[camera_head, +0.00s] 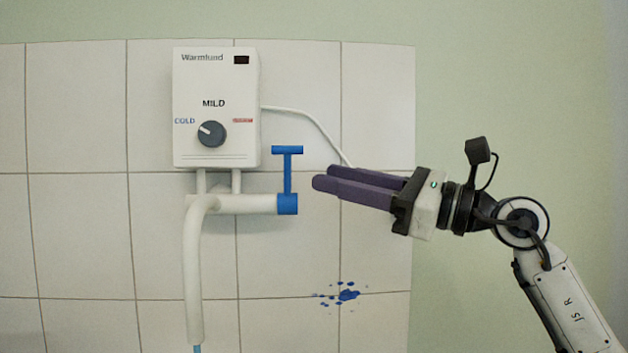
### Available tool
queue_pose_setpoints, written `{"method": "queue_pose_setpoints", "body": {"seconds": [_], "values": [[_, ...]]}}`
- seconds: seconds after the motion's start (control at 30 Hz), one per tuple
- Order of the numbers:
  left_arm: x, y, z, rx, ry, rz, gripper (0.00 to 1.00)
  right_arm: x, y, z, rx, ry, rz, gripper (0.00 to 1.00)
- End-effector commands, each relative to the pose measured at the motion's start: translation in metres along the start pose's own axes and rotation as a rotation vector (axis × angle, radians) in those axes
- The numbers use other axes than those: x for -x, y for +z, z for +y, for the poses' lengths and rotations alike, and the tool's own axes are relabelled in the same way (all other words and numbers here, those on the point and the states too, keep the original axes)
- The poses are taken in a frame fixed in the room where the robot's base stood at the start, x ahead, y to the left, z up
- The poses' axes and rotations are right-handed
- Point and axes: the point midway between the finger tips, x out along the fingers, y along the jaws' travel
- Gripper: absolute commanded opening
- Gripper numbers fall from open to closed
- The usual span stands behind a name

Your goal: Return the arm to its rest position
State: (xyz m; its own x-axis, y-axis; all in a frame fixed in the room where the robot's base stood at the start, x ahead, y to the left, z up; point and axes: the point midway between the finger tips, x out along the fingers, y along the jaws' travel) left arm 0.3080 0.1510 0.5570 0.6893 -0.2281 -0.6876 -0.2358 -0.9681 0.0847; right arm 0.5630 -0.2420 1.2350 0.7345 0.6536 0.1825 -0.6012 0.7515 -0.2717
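My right gripper (322,175) comes in from the right, its dark purple fingers pointing left and slightly up. The fingers overlap in this view, so the gap between them is unclear. I see nothing held. Their tips are to the right of the blue T-shaped tap handle (288,172), with a visible gap in the picture. The handle stands upright on the right end of the white tap pipe (240,204). My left gripper is not in view.
A white water heater (217,107) with a dark knob (211,133) hangs on the tiled wall (80,240). A white spout (192,270) runs down, with light blue at its lower end. A cord (318,127) leads right. Blue paint splatter (347,295) marks the tiles.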

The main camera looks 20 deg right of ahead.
Motion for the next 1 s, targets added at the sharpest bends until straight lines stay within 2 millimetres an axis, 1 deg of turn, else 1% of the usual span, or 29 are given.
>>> {"method": "queue_pose_setpoints", "body": {"seconds": [0.03, 0.17, 0.33, 0.67, 0.77, 0.8, 0.83, 0.9, 1.0], "values": [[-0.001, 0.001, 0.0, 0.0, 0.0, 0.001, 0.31, 0.005, -0.001, 0.0, 0.002, -0.001, 0.002, 0.29], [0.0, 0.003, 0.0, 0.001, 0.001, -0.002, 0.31, 0.011, 0.0, 0.001, 0.001, 0.001, 0.0, 0.29], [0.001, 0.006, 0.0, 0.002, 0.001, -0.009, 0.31, 0.011, 0.001, 0.001, 0.001, 0.001, 0.0, 0.29], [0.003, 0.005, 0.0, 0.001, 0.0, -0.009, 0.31, 0.01, 0.003, 0.0, 0.002, 0.001, -0.001, 0.29], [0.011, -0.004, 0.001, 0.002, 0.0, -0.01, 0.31, 0.008, 0.016, -0.004, 0.002, 0.0, -0.001, 0.29], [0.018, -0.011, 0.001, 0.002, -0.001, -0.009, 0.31, 0.006, 0.025, -0.007, 0.002, 0.0, -0.001, 0.29], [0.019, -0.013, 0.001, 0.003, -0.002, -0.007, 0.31, 0.005, 0.029, -0.008, 0.002, 0.0, -0.001, 0.29], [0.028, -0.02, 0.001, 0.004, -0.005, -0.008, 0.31, 0.003, 0.042, -0.012, 0.002, 0.0, -0.001, 0.29], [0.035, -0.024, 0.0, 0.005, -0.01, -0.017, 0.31, 0.0, 0.057, -0.016, 0.001, 0.0, 0.0, 0.29]]}}
